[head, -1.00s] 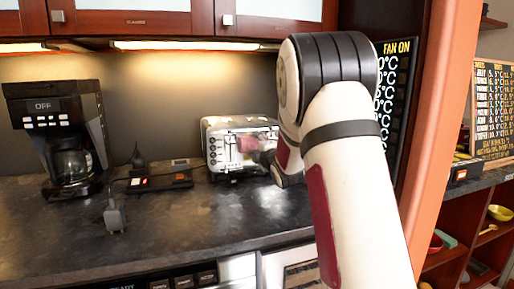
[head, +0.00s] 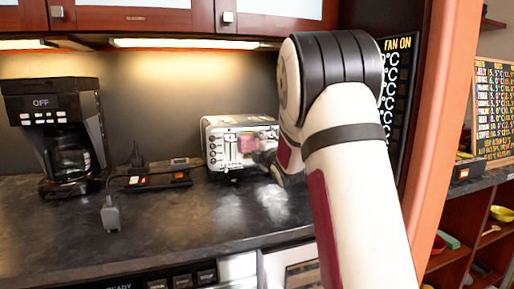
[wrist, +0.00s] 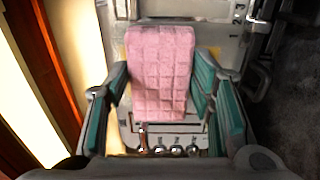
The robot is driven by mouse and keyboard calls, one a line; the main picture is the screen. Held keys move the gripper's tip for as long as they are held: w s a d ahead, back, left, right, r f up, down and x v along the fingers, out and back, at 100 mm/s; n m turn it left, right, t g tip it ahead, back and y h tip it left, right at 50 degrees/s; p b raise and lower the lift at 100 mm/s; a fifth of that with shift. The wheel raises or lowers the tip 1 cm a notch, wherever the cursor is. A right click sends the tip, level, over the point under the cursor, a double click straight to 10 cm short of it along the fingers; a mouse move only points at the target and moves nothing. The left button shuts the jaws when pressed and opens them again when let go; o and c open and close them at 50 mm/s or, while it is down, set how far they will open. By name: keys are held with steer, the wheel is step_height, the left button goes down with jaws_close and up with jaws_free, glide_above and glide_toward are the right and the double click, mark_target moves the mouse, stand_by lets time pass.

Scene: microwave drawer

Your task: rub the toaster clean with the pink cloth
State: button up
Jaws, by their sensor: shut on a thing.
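The toaster (head: 216,150) is a white and silver appliance on the dark counter against the back wall. It also shows in the wrist view (wrist: 215,50), behind the cloth, with knobs along its lower part. The pink cloth (wrist: 160,70) is a quilted rectangle lying between the fingers of my gripper (wrist: 163,90). My gripper is shut on the cloth and faces the toaster front. In the head view the cloth (head: 246,145) shows against the toaster front, partly hidden by my gripper (head: 264,157). Whether the cloth presses on the metal is hard to tell.
A black coffee maker (head: 62,135) stands at the left. A power strip (head: 158,178) with plugs and a cord lies between it and the toaster. Cabinets (head: 150,20) hang above.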

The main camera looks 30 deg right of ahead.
steer(key=shift+f, duration=0.25)
steer(key=shift+a+f+b, duration=0.1)
steer(key=shift+f+b, duration=0.75)
steer(key=shift+b, duration=0.2)
steer(key=shift+f, duration=0.1)
steer(key=shift+f+b, duration=0.55)
steer(key=shift+b, duration=0.4)
steer(key=shift+r, duration=0.1)
steer(key=shift+r, duration=0.7)
steer(key=shift+r, duration=0.15)
steer(key=shift+w+r+p, duration=0.1)
steer(key=shift+r+p, duration=0.25)
steer(key=shift+r, duration=0.5)
